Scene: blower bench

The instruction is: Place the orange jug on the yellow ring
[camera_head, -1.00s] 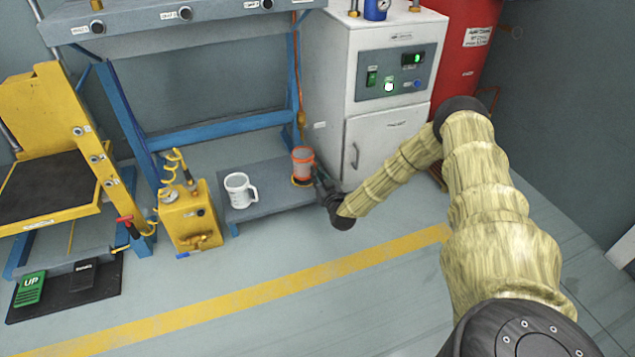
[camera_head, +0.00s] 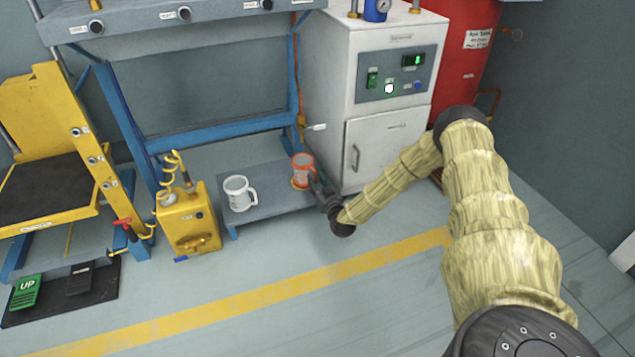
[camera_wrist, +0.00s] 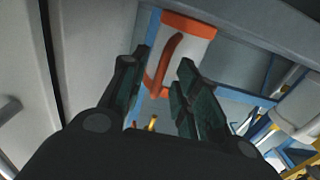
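The orange jug (camera_head: 303,171), with a clear body and orange rim and handle, stands upright at the right end of the low grey bench. It appears to rest on the yellow ring (camera_head: 297,187), of which only an edge shows under it. My gripper (camera_head: 317,185) is at the jug's right front side. In the wrist view, my gripper (camera_wrist: 162,85) has its two fingers apart on either side of the jug's orange handle (camera_wrist: 164,66), with gaps visible beside the handle. The exact contact of jug base and ring is too small to tell.
A white mug (camera_head: 238,194) stands to the left on the low bench (camera_head: 270,200). A yellow canister (camera_head: 188,222) stands on the floor left of the bench. A white cabinet (camera_head: 385,150) is close behind and right of the jug. The floor in front is clear.

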